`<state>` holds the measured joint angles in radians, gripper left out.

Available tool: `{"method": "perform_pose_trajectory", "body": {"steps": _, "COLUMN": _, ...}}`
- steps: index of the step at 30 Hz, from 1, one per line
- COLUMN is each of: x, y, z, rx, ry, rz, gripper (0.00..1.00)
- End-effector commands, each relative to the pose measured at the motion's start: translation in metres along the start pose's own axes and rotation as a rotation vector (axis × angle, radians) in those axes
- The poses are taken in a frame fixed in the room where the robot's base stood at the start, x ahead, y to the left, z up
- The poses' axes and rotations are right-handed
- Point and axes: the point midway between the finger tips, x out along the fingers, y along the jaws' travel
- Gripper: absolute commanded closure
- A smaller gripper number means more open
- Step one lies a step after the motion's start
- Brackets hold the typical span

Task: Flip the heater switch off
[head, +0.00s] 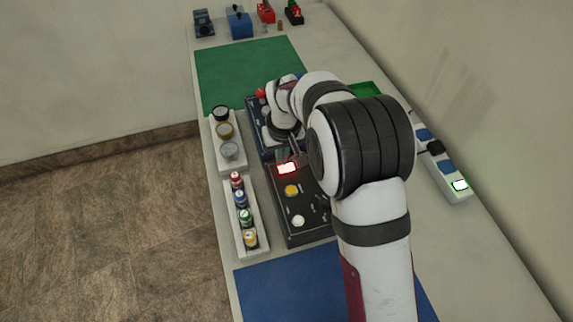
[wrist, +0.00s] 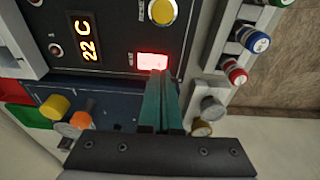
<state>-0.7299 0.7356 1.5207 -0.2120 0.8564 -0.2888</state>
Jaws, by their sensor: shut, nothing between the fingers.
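The heater switch (head: 286,168) glows red on the black control box (head: 283,214). In the wrist view the lit switch (wrist: 152,61) sits beside a small label and below a yellow button (wrist: 162,11). My gripper (wrist: 160,75) is shut and empty. Its fingertips are right at the lower edge of the lit switch in the picture; I cannot tell whether they touch it. In the head view my gripper (head: 299,156) is just right of the switch, partly hidden by my arm.
A display (wrist: 88,37) on the box reads 22 C. A rack of several coloured-cap vials (head: 247,226) and a rack of jars (head: 228,150) stand to the left. A blue box (head: 254,118) adjoins behind. A power strip (head: 460,185) lies right. The blue mat (head: 270,290) is clear.

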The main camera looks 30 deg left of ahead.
Motion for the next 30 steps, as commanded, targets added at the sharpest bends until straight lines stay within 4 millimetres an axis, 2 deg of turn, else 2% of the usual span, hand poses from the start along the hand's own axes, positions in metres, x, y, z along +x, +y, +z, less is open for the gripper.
{"method": "perform_pose_trajectory", "body": {"steps": 30, "x": 0.0072, "y": 0.0000, "z": 0.0011, "rx": 0.000, "ry": -0.001, "rz": 0.000, "gripper": 1.00}}
